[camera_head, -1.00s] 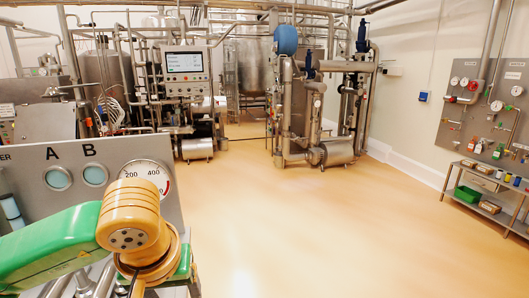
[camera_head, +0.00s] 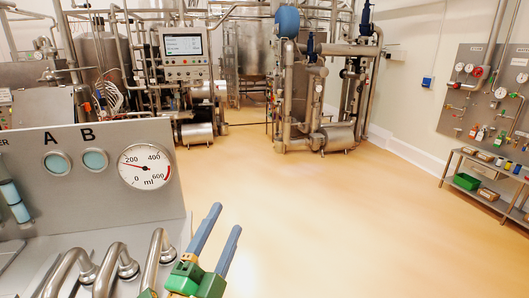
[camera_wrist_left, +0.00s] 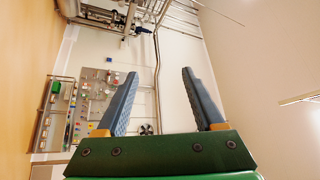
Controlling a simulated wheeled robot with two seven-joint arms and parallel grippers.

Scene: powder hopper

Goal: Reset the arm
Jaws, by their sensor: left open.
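My left gripper (camera_head: 221,238) shows at the bottom of the head view, just right of the metal panel's pipes. Its two blue fingers point up and are apart, with nothing between them. In the left wrist view the open gripper (camera_wrist_left: 155,95) has its fingers spread wide, with the wall and equipment far beyond. My right gripper is in neither view.
A panel (camera_head: 110,200) marked A and B, with a round gauge (camera_head: 145,167), stands at the left. Bent metal pipes (camera_head: 118,262) are in front of it, close to my left gripper. Open floor (camera_head: 330,220) lies to the right. A shelf (camera_head: 487,189) stands at the far right.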

